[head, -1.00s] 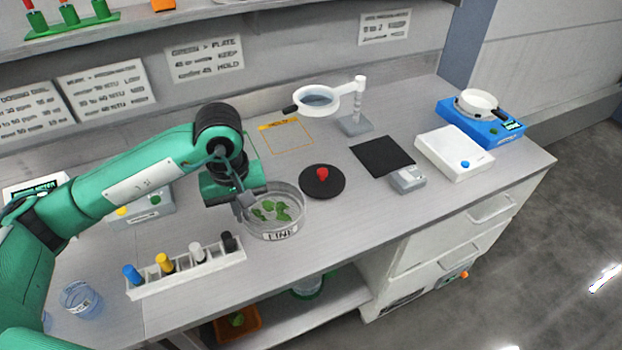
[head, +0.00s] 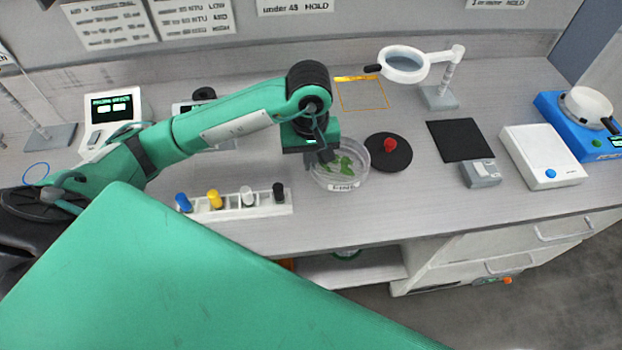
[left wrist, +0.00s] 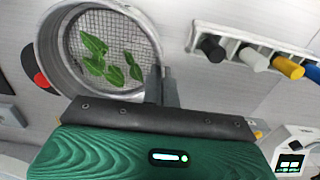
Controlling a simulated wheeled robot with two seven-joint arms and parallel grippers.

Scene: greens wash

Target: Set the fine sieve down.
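I cannot tell whether the sieve's base touches the bench. My right gripper is out of view.
A rack (head: 262,207) with coloured caps stands in front-left of the sieve. The black disc (head: 400,160) is close on the right. A yellow-outlined bench area (head: 362,106) behind is empty. A magnifier (head: 405,76), black mat (head: 460,141) and white box (head: 540,155) stand further right.

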